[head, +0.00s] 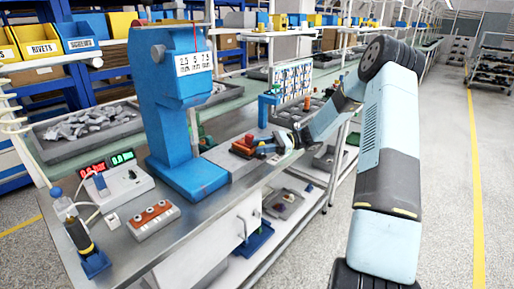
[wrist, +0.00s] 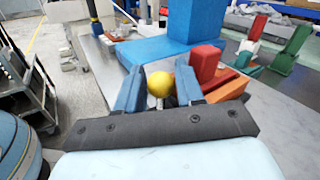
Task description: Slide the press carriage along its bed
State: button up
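The blue press (head: 176,100) stands on the bench, its foot (head: 188,178) on the metal top; its blue base also shows in the wrist view (wrist: 160,50). The wrist view shows the red block (wrist: 205,62) beside an orange block (wrist: 225,88). My gripper (head: 262,151) is low over the bench at the red block. In the wrist view its blue fingers (wrist: 160,88) stand apart with a yellow ball knob (wrist: 160,83) between them. I cannot tell whether they touch the knob. Which part is the carriage is unclear.
A red-lit display box (head: 115,182), an orange-topped socket strip (head: 153,218) and a tool holder (head: 82,240) stand at the bench's near left. A tray of metal parts (head: 85,130) lies behind. Green and white clamps (wrist: 290,50) stand at right in the wrist view.

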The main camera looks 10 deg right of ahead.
jog(key=shift+d, duration=0.1)
jog(key=d, duration=1.3)
jog(key=shift+w+d, duration=0.35)
